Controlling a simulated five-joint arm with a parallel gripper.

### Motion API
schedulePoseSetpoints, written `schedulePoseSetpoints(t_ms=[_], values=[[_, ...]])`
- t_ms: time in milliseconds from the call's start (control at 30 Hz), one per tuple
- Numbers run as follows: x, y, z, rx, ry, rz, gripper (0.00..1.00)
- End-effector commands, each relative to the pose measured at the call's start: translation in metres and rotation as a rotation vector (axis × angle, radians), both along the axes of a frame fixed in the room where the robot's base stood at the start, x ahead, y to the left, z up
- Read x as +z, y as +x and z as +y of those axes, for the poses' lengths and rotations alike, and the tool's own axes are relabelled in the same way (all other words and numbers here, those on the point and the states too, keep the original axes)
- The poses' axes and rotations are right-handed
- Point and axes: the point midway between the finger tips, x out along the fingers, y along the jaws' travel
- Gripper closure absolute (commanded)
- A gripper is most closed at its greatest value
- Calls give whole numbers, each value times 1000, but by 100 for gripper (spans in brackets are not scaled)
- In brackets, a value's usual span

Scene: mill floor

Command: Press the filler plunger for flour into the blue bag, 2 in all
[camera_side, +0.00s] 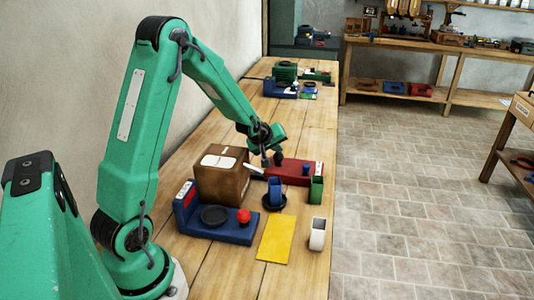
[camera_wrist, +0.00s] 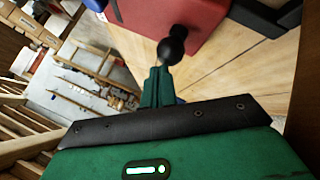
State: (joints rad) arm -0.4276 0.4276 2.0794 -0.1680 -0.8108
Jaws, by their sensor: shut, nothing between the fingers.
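The red filler (camera_side: 300,172) lies on the bench beyond the blue bag, with a dark round plunger knob (camera_side: 278,158) at its near side. In the wrist view the red filler (camera_wrist: 190,14) is at the top, and the black knob (camera_wrist: 176,45) sticks out from it. The blue bag (camera_side: 275,191), a small open-topped blue holder, stands on a black disc. My gripper (camera_side: 266,161) is shut and empty, just left of the knob. In the wrist view my gripper (camera_wrist: 161,72) has its tips right at the knob; I cannot tell if they touch it.
A brown box (camera_side: 220,175) stands close left of my gripper. A blue scale (camera_side: 222,230) with a black pan and red button is in front.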

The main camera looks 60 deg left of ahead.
Motion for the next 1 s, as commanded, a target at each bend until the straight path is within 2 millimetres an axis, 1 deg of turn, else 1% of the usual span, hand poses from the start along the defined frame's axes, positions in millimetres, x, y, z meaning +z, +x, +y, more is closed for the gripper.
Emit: schedulePoseSetpoints(t_ms=[33,600,733,1000], values=[[-3,-6,2,7,-6,15,100],[3,-7,1,6,-4,13,100],[10,-6,1,5,-2,10,100],[30,-4,1,3,-1,4,100]])
